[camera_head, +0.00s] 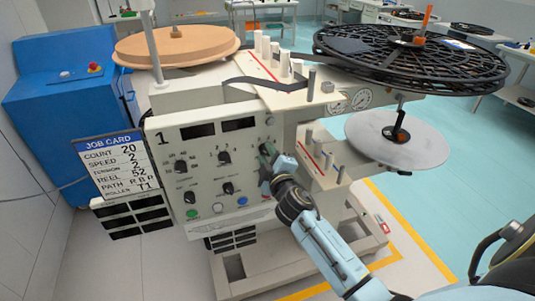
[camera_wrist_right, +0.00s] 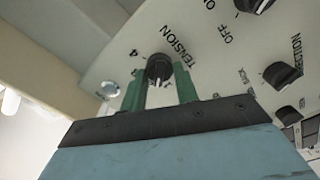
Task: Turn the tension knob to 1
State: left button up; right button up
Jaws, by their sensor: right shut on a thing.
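The tension knob (camera_wrist_right: 159,68) is a small black dial on the cream panel, under the printed word TENSION in the wrist view. A printed 4 shows at its upper left; I cannot read the pointer's setting. My right gripper (camera_wrist_right: 160,88) has its green fingers on either side of the knob and is shut on it. My left gripper is not in view.
Other black knobs (camera_head: 224,157) and coloured buttons (camera_head: 242,201) sit close by on the panel. A job card (camera_head: 110,165) stands at the left. A black reel (camera_head: 410,58) and a grey disc (camera_head: 398,140) overhang the right side. A blue cabinet (camera_head: 65,110) stands behind.

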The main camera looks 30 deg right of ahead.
jog(key=n, duration=0.5)
jog(key=shift+n+p, duration=0.3)
jog(key=shift+f, duration=0.1)
dwell(0.3)
jog(key=o, duration=1)
jog(key=v, duration=1.3)
jog(key=shift+s+a, duration=0.15)
